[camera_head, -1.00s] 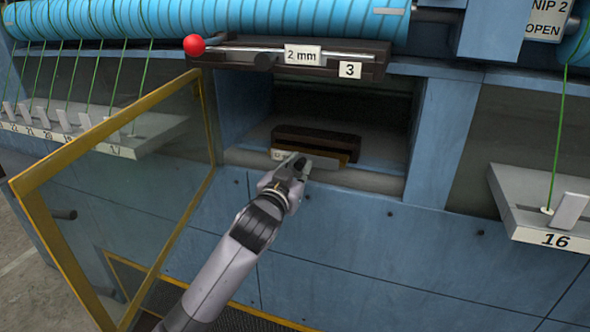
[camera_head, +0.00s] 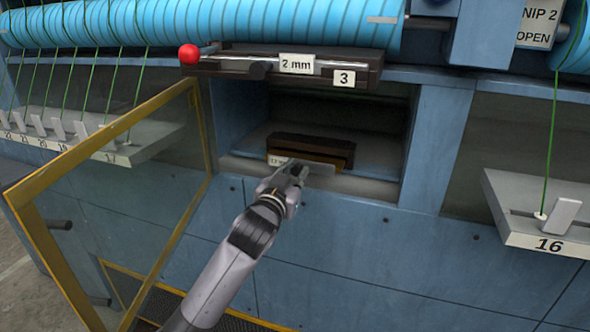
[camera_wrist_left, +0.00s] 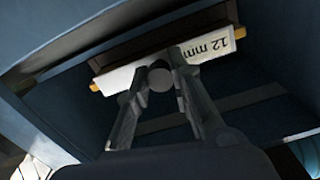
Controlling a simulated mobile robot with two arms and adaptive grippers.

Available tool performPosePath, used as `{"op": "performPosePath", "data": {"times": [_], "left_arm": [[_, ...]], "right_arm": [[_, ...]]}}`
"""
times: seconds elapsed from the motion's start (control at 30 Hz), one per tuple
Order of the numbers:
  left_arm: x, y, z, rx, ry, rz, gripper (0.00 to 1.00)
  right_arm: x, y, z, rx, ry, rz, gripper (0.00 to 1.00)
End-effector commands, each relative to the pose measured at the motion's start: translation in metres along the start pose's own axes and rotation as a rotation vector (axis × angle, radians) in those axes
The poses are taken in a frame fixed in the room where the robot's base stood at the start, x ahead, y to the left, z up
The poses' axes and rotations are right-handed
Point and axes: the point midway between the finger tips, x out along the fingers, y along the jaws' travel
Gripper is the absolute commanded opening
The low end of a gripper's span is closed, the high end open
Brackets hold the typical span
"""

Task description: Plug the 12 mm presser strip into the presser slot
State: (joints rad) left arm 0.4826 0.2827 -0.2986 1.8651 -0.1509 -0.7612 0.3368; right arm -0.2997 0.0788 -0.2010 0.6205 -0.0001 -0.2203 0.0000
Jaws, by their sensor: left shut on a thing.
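My left gripper (camera_head: 301,169) reaches into a recess in the blue machine. It is shut on the 12 mm presser strip (camera_head: 277,160). In the left wrist view, both fingers (camera_wrist_left: 155,72) meet the strip's white face (camera_wrist_left: 215,43), labelled "12 mm", with yellowish ends showing. A dark brown block (camera_head: 312,147) lies right behind the strip. The presser slot itself is hidden, so I cannot tell how far the strip sits in it. My right gripper is not in view.
An open yellow-framed door (camera_head: 110,134) stands left of the recess. Above it is a dark bar (camera_head: 225,67) labelled "2 mm" and "3", with a red ball knob (camera_head: 190,54). Blue posts (camera_head: 440,140) bound the recess. A shelf marked 16 (camera_head: 520,215) juts out at right.

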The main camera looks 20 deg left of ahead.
Motion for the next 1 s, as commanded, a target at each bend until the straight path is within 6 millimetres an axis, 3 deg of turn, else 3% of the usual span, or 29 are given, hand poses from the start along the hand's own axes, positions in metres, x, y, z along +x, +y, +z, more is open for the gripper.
{"op": "performPosePath", "data": {"times": [1.0], "left_arm": [[0.0080,-0.0001,-0.0023,-0.001,0.005,0.000,0.00]], "right_arm": [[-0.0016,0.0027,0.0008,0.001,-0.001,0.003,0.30]]}}
